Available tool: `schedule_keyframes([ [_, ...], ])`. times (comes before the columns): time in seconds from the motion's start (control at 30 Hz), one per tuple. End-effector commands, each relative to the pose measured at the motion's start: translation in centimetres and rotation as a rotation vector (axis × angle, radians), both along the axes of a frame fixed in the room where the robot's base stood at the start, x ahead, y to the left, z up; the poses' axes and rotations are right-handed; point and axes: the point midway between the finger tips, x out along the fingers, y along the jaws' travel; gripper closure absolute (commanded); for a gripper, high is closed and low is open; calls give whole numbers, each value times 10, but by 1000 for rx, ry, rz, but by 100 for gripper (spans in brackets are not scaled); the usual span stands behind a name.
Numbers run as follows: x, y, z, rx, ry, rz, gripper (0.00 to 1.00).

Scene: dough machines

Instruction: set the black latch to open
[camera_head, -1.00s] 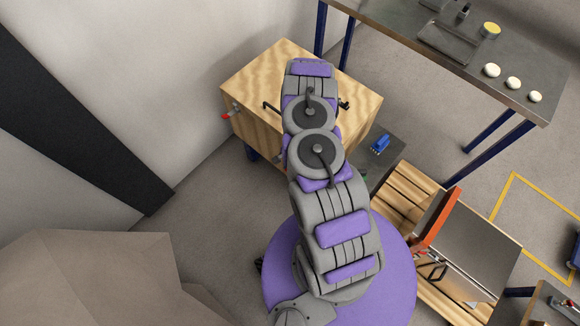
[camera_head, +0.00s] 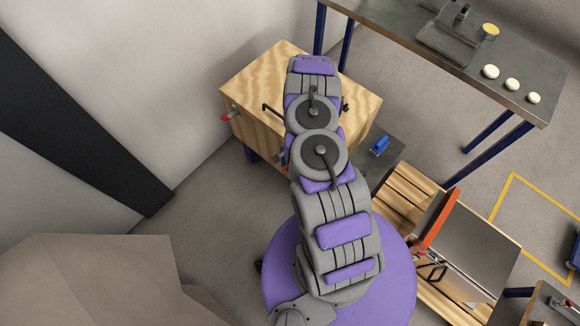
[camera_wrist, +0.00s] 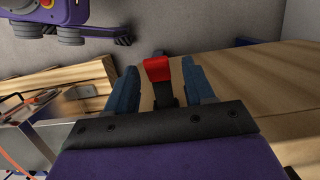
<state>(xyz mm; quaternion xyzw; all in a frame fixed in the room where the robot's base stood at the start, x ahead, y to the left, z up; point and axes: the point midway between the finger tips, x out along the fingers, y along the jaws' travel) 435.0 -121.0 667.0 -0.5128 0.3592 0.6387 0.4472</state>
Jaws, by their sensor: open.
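A black latch lever with a red tip (camera_wrist: 158,68) shows in the wrist view, between the two blue fingers of my gripper (camera_wrist: 160,88). The fingers are open, with a gap on each side of the lever; whether either one touches it I cannot tell. The lever stands beside the face of a wooden box (camera_wrist: 250,85). In the head view the wooden box (camera_head: 262,75) stands by the wall, and my arm covers its middle. My gripper is hidden there behind the arm.
Another red-tipped lever (camera_head: 230,115) sticks out from the box's left side. A slatted wooden bench (camera_head: 390,215) is at the right, and a metal table (camera_head: 450,45) stands at the back right.

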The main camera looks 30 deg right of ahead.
Motion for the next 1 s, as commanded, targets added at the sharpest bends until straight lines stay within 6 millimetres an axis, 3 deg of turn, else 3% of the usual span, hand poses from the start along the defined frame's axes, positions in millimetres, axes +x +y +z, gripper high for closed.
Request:
schedule_keyframes([
  [0.2, 5, -12, 49, -1, -3, -2, 47],
  [0.6, 10, -28, 124, -2, -1, -1, 47],
  [0.8, 13, -33, 146, -1, 0, -1, 47],
  [1.0, 13, -34, 151, 0, 1, -2, 47],
])
